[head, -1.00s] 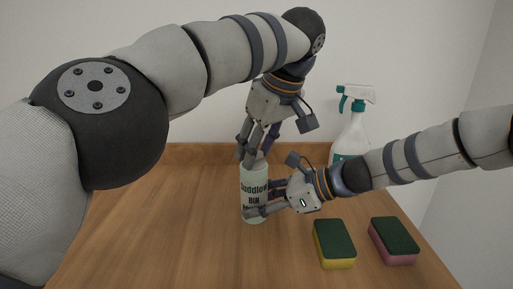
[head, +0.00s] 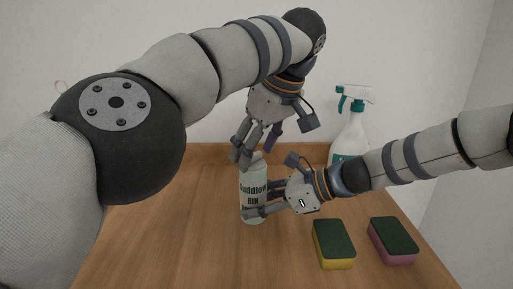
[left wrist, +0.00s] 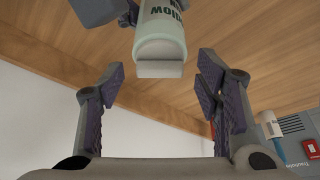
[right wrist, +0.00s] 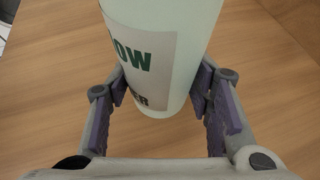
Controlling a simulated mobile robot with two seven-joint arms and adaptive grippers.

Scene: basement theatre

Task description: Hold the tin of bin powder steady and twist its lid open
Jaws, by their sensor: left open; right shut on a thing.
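The tin of bin powder (head: 254,204) is pale green with dark lettering and stands upright on the wooden surface. Its small light-grey lid (head: 257,158) shows at the top, on the tin; the lid also shows in the left wrist view (left wrist: 160,69). My left gripper (head: 256,148) points down above the tin with its fingers spread. In the left wrist view the fingers stand wide of the lid, touching nothing. My right gripper (head: 259,198) is shut on the tin's body from the right. In the right wrist view its pads press the tin's (right wrist: 178,60) two sides.
Two sponges, one yellow and green (head: 333,244), one pink and green (head: 392,241), lie to the right of the tin. A spray bottle (head: 350,136) stands behind my right arm. The surface left of the tin is clear. A wall rises behind.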

